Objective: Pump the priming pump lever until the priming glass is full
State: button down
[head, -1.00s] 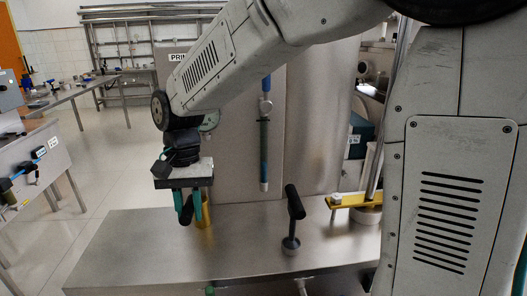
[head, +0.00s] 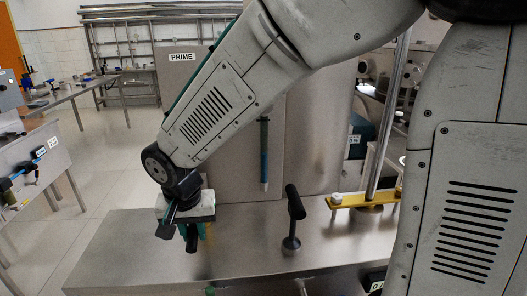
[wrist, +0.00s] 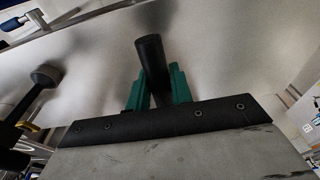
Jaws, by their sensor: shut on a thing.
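My gripper (head: 192,236) is low over the left part of the steel bench top. In the wrist view its two green fingers (wrist: 158,85) are closed around a black cylindrical handle (wrist: 150,52), which I take to be the pump lever. The handle's end sticks out past the fingers. In the head view the handle (head: 191,243) shows just below the gripper; the rest of the pump is hidden behind it. The priming glass, a narrow upright tube (head: 264,155), hangs on the steel panel.
A PRIME label (head: 183,57) is on the panel at upper left. A black T-handle (head: 294,205) stands on the bench right of my gripper. A yellow bar (head: 350,201) lies farther right by a metal post. The bench front is mostly clear.

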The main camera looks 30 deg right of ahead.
notch_tip(320, 180, up, 4)
jog(key=g+y, duration=0.1)
jog(key=g, duration=0.2)
jog(key=shift+r, duration=0.2)
jog(key=shift+w+d+r+g+y, duration=0.1)
jog(key=shift+w+r+g+y, duration=0.2)
jog(key=shift+r+g, duration=0.55)
jog(key=shift+w+d+r+g+y, duration=0.15)
jog(key=shift+r+g+y, duration=0.25)
jog(key=shift+r, duration=0.7)
jog(key=shift+w+a+r+g+y, duration=0.1)
jog(key=shift+w+r+g+y, duration=0.15)
jog(key=shift+r+g, duration=0.6)
jog(key=shift+r, duration=0.15)
jog(key=shift+t, duration=0.3)
jog(key=f+t, duration=0.1)
jog(key=s+f+t+h, duration=0.1)
jog(key=f, duration=0.2)
jog(key=shift+s+a+f+t, duration=0.1)
jog(key=shift+s+a+t, duration=0.1)
jog(key=shift+s+t, duration=0.15)
notch_tip(320, 180, down, 5)
jog(key=t+h, duration=0.1)
jog(key=t, duration=0.2)
jog(key=shift+h, duration=0.25)
jog(key=shift+f+t, duration=0.55)
jog(key=shift+f, duration=0.15)
jog(key=shift+r, duration=0.1)
